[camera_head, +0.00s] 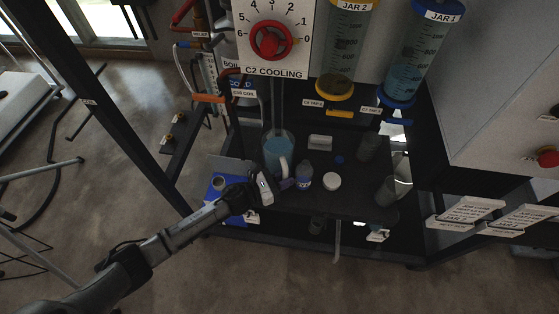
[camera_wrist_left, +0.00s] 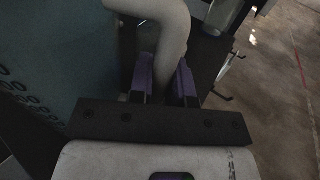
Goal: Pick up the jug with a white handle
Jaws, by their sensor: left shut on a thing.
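The jug (camera_head: 275,148) is clear with blue liquid in it and has a white handle (camera_head: 284,168). It looks upright at the back left of the dark shelf; I cannot tell whether its base touches the shelf. My left gripper (camera_head: 284,184) is at the near side of the jug, at its handle. In the left wrist view the purple fingers (camera_wrist_left: 163,78) are shut on the white handle (camera_wrist_left: 173,40), one on each side. The jug's bluish body (camera_wrist_left: 50,60) fills the left of that view. My right gripper is not in view.
A small bottle (camera_head: 304,178), a white round lid (camera_head: 332,180) and a clear beaker (camera_head: 387,191) stand right of the jug on the dark shelf (camera_head: 350,208). A blue box (camera_head: 216,190) is left of it. Jar 2 (camera_head: 343,50) and Jar 1 (camera_head: 412,60) hang above.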

